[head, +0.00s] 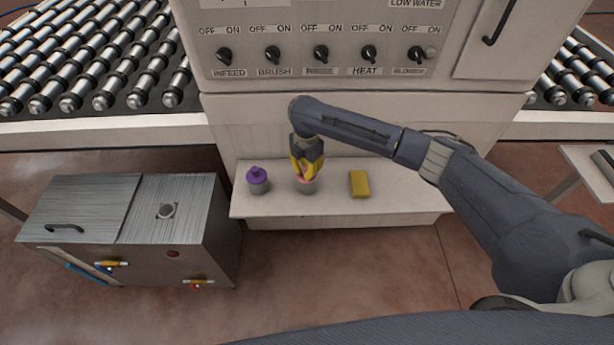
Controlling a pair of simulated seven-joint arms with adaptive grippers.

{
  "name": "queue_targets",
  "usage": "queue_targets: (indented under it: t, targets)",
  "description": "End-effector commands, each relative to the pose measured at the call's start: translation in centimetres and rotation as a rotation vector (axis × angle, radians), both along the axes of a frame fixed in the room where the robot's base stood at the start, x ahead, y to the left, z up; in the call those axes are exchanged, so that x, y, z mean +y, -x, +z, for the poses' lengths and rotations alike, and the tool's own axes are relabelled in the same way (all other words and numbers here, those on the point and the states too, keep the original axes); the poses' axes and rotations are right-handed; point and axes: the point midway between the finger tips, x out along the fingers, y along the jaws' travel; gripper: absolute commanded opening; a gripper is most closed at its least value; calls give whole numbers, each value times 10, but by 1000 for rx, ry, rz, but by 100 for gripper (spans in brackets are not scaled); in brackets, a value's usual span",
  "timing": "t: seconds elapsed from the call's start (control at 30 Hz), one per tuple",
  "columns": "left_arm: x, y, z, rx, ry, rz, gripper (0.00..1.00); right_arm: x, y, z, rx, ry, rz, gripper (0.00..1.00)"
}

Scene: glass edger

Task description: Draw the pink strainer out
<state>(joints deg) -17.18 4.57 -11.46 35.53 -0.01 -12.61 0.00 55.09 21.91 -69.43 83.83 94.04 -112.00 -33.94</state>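The pink strainer (299,181) shows only as a small pink patch at the top of a grey cup-like holder (306,187) on the white shelf (400,205). My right gripper (306,174), with yellow fingers, points down right over it, its fingertips at the pink part. The fingers hide most of the strainer, and I cannot tell whether they are closed on it. My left gripper is not in view.
A purple-topped strainer in a grey holder (258,181) stands left of the gripper. A yellow block (360,184) lies to the right. The control panel with knobs (321,54) rises behind. A metal tank (130,225) stands at lower left.

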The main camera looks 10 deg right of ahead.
Motion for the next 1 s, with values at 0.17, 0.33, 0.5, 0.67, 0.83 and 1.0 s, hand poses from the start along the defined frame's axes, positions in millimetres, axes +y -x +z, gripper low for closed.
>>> queue_targets:
  t: [0.17, 0.33, 0.5, 0.67, 0.83, 1.0]
  targets:
    - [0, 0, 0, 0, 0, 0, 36, 0, 0, 0, 0, 0, 0, 0]
    - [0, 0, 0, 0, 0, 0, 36, 0, 0, 0, -1, -1, 0, 0]
    - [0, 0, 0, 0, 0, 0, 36, 0, 0, 2, -1, -1, 0, 0]
    - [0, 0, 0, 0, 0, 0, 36, 0, 0, 4, -1, -1, 0, 0]
    - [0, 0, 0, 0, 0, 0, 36, 0, -1, 7, -2, 0, 0, 0]
    - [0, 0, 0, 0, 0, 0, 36, 0, -1, 10, -2, 0, 0, 0]
